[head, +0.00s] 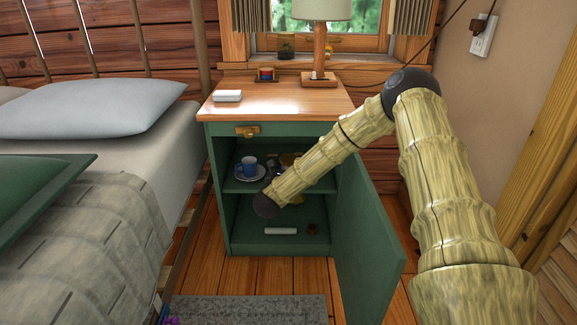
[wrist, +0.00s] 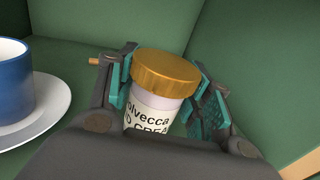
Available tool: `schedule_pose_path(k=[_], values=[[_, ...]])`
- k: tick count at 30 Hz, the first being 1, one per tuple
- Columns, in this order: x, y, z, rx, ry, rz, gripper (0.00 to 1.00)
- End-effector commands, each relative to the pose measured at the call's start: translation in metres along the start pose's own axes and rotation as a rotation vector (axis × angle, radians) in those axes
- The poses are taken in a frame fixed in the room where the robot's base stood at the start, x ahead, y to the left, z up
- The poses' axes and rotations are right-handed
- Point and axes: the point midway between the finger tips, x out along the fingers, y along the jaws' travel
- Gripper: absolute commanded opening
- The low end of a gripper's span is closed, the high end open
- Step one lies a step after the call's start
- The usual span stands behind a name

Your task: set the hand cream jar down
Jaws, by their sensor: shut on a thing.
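The hand cream jar (wrist: 168,78) has a gold lid and a white label with dark lettering. It looks upright between the teal-padded fingers of my gripper (wrist: 170,82) in the wrist view. The gripper is shut on it. The jar's base is hidden by the gripper's body, so I cannot tell whether it touches the shelf. In the head view my arm reaches into the open green cabinet (head: 216,190) at the level of its middle shelf (head: 238,186), and mostly hides gripper and jar.
A blue mug (head: 247,165) on a white saucer (head: 250,178) stands on the shelf, left of the jar. The cabinet door (head: 365,235) hangs open at the right. A white roll (head: 281,231) and a small brown item (head: 311,229) lie on the cabinet floor.

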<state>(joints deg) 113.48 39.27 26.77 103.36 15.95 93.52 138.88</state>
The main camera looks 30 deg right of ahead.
Motion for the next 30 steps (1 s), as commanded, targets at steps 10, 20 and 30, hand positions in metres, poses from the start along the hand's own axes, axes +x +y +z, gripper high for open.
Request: schedule_pose_path(k=[10,20,30], values=[[0.000,0.000,-0.002,-0.001,0.000,0.000,0.72],[0.000,0.000,0.001,0.000,0.000,0.000,0.72],[-0.051,0.000,0.003,-0.003,0.004,0.001,0.72]])
